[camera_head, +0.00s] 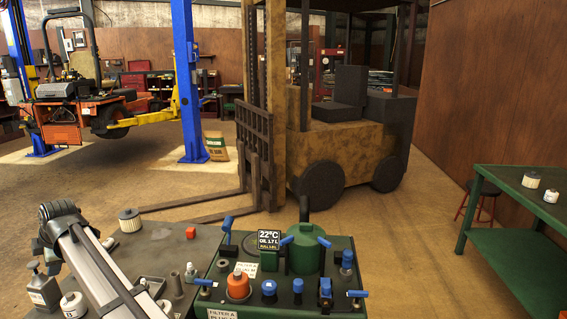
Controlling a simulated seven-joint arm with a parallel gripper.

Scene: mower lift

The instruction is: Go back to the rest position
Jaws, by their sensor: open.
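My arm runs up from the bottom left edge, over the grey workbench (165,255). Its dark jointed end is above the bench's left part. My gripper (50,258) shows only in part below that end, with much of it hidden by the arm. It is open, and I see nothing held in it.
A green oil station (300,262) with blue handles is to the right. A forklift (320,130) stands behind. A green table (520,255) is at right.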

